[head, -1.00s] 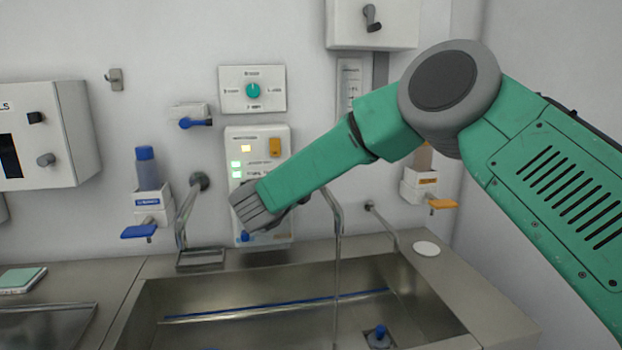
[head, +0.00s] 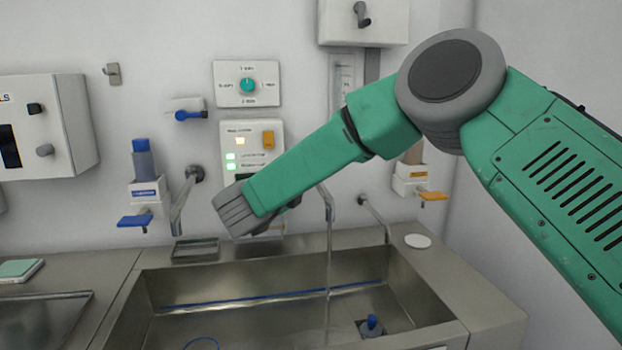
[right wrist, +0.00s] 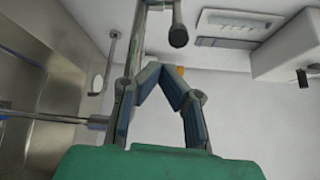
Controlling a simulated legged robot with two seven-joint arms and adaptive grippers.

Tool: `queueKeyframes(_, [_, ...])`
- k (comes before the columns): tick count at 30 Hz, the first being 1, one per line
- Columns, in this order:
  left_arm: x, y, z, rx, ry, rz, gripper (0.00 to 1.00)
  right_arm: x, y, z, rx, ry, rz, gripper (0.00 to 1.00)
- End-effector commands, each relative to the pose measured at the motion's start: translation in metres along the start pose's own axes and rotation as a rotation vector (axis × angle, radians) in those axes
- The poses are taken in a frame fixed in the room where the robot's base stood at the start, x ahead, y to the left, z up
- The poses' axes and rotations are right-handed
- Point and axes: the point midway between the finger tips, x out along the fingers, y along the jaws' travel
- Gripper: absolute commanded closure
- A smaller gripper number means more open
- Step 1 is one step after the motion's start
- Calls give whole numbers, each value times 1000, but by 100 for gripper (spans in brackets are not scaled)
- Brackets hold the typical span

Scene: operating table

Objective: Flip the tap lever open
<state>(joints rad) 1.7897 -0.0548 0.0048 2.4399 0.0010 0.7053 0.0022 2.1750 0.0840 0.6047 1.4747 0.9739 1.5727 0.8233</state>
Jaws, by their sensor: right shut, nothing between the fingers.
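The metal tap spout (head: 327,205) stands above the sink, partly behind my right forearm. A thin vertical line runs down from its end; I cannot tell if it is water. A separate tap lever cannot be made out clearly. In the right wrist view, a metal pipe (right wrist: 137,45) with a dark rounded end (right wrist: 178,35) lies just beyond my right gripper (right wrist: 158,70). That gripper is shut and empty, its blue-grey fingertips together beside the pipe; I cannot tell if they touch it. In the head view its fingers are mostly hidden behind my wrist. My left gripper is out of view.
The steel sink (head: 160,325) lies below the arm. Behind the wrist is a control panel (head: 251,130) with an orange switch. Dispensers with a blue lever (head: 135,219) and an orange lever (head: 433,196) flank it. A small blue-handled valve (head: 188,115) sits higher up.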

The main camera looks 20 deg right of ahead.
Motion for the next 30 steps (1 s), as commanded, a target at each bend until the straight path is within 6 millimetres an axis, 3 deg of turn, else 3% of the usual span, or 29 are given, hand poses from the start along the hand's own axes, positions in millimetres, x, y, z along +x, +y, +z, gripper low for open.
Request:
queueKeyframes(3, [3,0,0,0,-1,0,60,-20,1,5,0,-3,0,100])
queueKeyframes(9, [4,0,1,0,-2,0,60,-36,1,8,0,-1,0,100])
queueKeyframes(25, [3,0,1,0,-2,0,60,-38,0,9,0,0,-1,100])
queueKeyframes(30, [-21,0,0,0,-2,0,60,-39,-24,13,0,0,-1,100])
